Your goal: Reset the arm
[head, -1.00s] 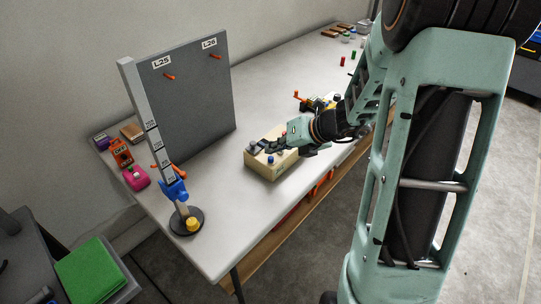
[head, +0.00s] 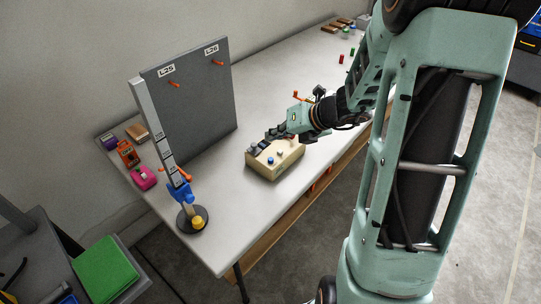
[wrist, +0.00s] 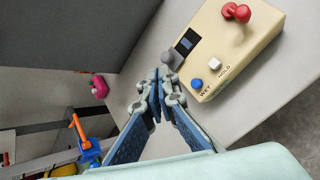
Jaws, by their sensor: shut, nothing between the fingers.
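My gripper (head: 272,134) is shut and empty, above the back edge of the beige control box (head: 285,164) on the table. In the wrist view my gripper (wrist: 161,84) has its fingertips together, pointing towards the side of the control box (wrist: 232,62). The box carries a red knob (wrist: 236,12), a small dark display (wrist: 187,41), a blue button (wrist: 196,84) and a white button (wrist: 215,62) with WET and HOLD printed near them. A grey ball-shaped knob (wrist: 173,60) shows just past the fingertips.
A grey upright panel (head: 190,95) stands behind the box. A post stand with a blue clamp (head: 181,193) is near the front left corner. Orange (head: 128,153) and pink (head: 144,178) items lie at the left edge.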

